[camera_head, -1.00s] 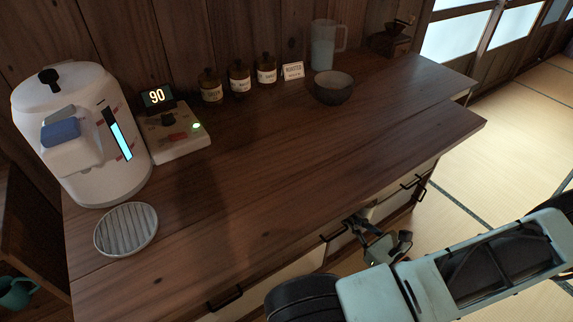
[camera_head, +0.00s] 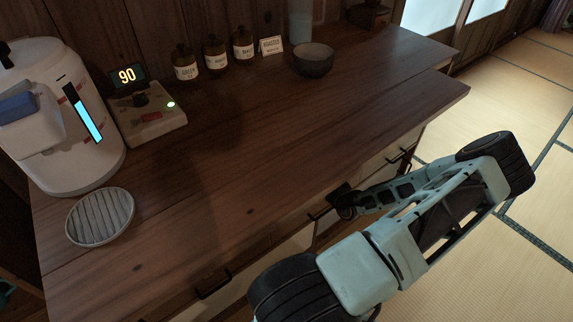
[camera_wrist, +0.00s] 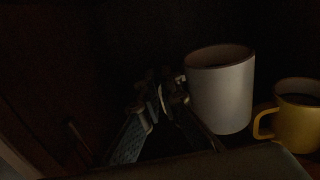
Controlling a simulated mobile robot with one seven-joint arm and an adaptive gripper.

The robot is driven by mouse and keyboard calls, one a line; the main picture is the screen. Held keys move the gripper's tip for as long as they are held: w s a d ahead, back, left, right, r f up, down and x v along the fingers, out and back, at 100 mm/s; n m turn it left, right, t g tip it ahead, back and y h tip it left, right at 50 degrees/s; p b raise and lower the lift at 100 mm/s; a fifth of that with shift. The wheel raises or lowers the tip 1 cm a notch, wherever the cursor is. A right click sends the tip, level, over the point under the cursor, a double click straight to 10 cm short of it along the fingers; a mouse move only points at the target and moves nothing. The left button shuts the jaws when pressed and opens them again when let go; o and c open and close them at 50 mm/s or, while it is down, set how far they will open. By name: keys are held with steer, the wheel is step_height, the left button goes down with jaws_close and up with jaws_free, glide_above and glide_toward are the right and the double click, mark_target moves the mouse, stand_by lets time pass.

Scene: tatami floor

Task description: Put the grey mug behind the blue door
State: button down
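The grey mug (camera_wrist: 220,92) stands upright in a dark space in the wrist view, its handle side toward my gripper. My gripper (camera_wrist: 161,102) is just left of the mug, its fingertips close to the handle. The fingers look partly apart, but shadow hides whether the handle is between them. In the head view my gripper (camera_head: 343,202) is at the counter's front by the drawer handles, its fingertips hard to make out. The grey mug is not seen there. No blue door shows in either view.
A yellow mug (camera_wrist: 295,118) stands right of the grey mug. The wooden counter (camera_head: 240,165) holds a white dispenser (camera_head: 65,130), a round slatted tray (camera_head: 100,217), a control box (camera_head: 148,118), bottles (camera_head: 216,56) and a dark bowl (camera_head: 313,60). Tatami floor (camera_head: 500,90) is open at right.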

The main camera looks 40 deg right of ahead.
steer(key=f+b, duration=0.1)
steer(key=f, duration=0.2)
steer(key=f+b, duration=0.1)
steer(key=f, duration=0.2)
steer(key=shift+s+f+b, duration=0.2)
steer(key=shift+f+b, duration=0.15)
steer(key=shift+w, duration=0.15)
steer(key=shift+f, duration=0.1)
steer(key=c, duration=2.2)
jaws_free()
steer(key=shift+o, duration=0.2)
steer(key=s, duration=0.4)
steer(key=s+p, duration=0.1)
steer(key=s, duration=0.3)
steer(key=s+a+p, duration=0.1)
steer(key=s, duration=0.3)
steer(key=shift+a, duration=0.1)
